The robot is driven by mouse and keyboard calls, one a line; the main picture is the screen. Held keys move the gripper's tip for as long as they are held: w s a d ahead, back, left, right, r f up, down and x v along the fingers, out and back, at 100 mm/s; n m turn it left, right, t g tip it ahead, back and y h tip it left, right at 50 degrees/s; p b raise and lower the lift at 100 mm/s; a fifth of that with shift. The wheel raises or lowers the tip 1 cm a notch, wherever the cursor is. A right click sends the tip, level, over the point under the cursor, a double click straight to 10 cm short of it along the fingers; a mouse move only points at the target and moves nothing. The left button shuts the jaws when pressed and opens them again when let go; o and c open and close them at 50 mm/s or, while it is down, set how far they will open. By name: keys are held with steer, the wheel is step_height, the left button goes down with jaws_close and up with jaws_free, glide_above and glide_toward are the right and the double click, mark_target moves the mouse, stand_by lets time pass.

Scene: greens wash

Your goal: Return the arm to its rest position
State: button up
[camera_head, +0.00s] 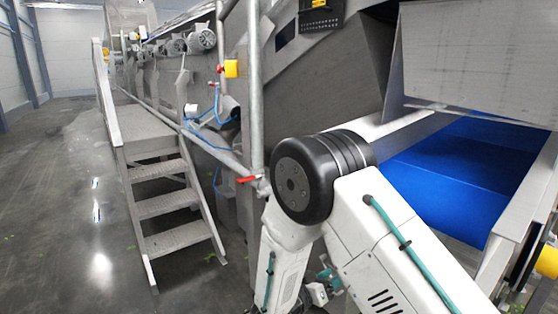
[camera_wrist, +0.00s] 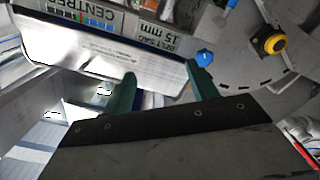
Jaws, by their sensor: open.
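My arm is folded in the lower middle of the head view, with a black round joint at the top and white links running down from it. My gripper (camera_wrist: 160,69) shows in the wrist view as two green fingers spread apart. In the head view the fingers cannot be made out behind my arm's links.
A grey machine with a blue belt (camera_head: 455,172) stands to the right. A vertical pipe (camera_head: 256,95) and a red-handled valve (camera_head: 248,179) are close to my arm. Metal steps (camera_head: 168,205) stand left. The wet floor (camera_head: 70,200) is open at far left. A yellow-ringed button (camera_wrist: 273,41) is upper right.

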steer(key=s+d+n+g, duration=0.4)
steer(key=s+n+g, duration=0.1)
steer(key=s, duration=0.2)
steer(key=s+d+r+g+y, duration=0.2)
steer(key=s+d+r+y, duration=0.2)
steer(key=s+r+y, duration=0.3)
steer(key=s+d+r+g+y, duration=0.2)
steer(key=s+r+y, duration=0.5)
steer(key=s+r, duration=1.1)
steer(key=s+d, duration=0.1)
steer(key=s, duration=0.1)
steer(key=shift+s+d+r+m+y, duration=0.3)
steer(key=shift+s+d+m, duration=0.05)
steer(key=shift+s+m, duration=0.05)
